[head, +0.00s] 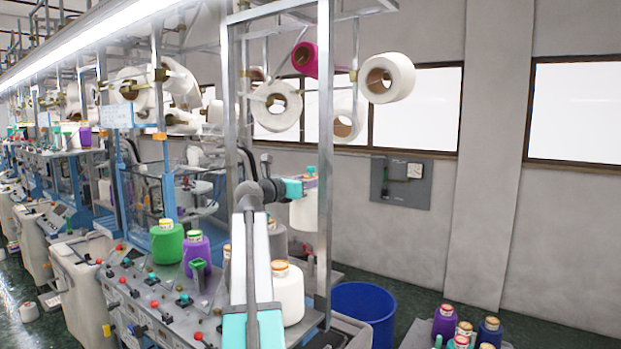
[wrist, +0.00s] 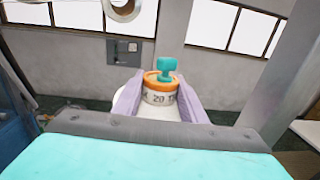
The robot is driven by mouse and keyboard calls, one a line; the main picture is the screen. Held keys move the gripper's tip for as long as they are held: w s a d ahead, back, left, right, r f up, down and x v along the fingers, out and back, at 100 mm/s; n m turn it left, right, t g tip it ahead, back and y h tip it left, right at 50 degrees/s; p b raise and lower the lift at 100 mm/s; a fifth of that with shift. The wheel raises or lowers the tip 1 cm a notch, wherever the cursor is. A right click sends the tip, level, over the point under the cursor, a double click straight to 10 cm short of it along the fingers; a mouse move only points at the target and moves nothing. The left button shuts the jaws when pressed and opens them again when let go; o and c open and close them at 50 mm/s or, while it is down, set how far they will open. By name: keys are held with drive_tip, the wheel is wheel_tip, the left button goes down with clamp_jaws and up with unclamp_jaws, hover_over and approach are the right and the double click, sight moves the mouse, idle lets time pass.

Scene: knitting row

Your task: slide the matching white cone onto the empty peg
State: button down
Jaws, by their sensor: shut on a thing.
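My gripper (head: 309,183) is up beside the metal frame post in the head view, shut on a white cone (head: 303,214) that hangs upright below it, partly behind the post. In the wrist view, the lilac fingers of my gripper (wrist: 160,88) sit on both sides of the cone's printed, orange-rimmed top (wrist: 158,97). A teal knob (wrist: 166,68) shows at that top; I cannot tell whether it is a peg tip through the cone or lies behind it. Another white cone (head: 289,296) stands on the machine deck below. I cannot make out the empty peg for certain.
A green cone (head: 166,245) and a purple cone (head: 196,255) stand on the deck left of my arm. A metal post (head: 324,120) rises close to the held cone. A blue bin (head: 364,305) and several cones (head: 444,322) are at lower right. White rolls (head: 388,78) hang overhead.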

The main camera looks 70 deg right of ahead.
drive_tip(key=shift+f+b, duration=1.75)
drive_tip(key=shift+f, duration=6.85)
drive_tip(key=c, duration=1)
unclamp_jaws()
drive_tip(key=shift+f, duration=0.1)
drive_tip(key=shift+f, duration=0.1)
drive_tip(key=shift+a, duration=0.2)
